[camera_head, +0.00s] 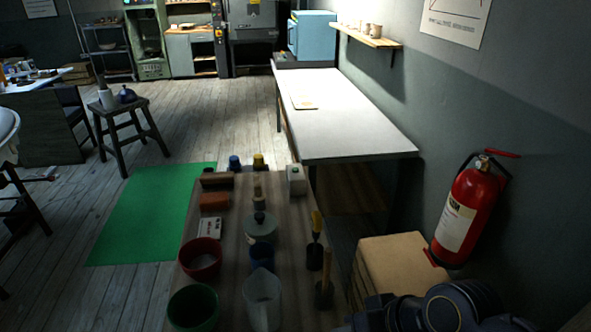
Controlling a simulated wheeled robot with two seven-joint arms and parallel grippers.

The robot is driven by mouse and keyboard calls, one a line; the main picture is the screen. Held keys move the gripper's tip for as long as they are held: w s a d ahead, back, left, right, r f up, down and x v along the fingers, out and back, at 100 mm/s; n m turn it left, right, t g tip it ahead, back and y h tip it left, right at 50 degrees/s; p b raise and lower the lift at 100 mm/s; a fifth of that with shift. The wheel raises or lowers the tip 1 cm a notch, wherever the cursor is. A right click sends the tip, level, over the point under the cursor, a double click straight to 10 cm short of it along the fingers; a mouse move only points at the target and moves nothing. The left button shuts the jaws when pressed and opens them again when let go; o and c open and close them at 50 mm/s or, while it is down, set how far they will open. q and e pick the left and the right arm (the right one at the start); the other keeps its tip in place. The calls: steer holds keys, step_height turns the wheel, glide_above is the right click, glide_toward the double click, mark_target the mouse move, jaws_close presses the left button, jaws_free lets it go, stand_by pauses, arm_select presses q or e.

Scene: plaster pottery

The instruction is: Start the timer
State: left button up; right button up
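A small white box with a green spot on top (297,180) stands at the far right corner of the narrow wooden table (228,215) in front of me. It could be the timer, but it is too small to be sure. A flat white piece with dark marks (209,228) lies on the left side of the same table; I cannot read it. A dark part of my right arm shows at the bottom right edge, right of the table. Neither of my grippers is in view.
Red bowl (201,259), green bowl (193,308), clear container (262,300), blue cup (261,255) and handled tools (315,250) crowd the table. Cardboard boxes (385,262) and a fire extinguisher (470,210) are at right. A green mat (150,215) lies left; a long white-topped table (345,120) stands beyond.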

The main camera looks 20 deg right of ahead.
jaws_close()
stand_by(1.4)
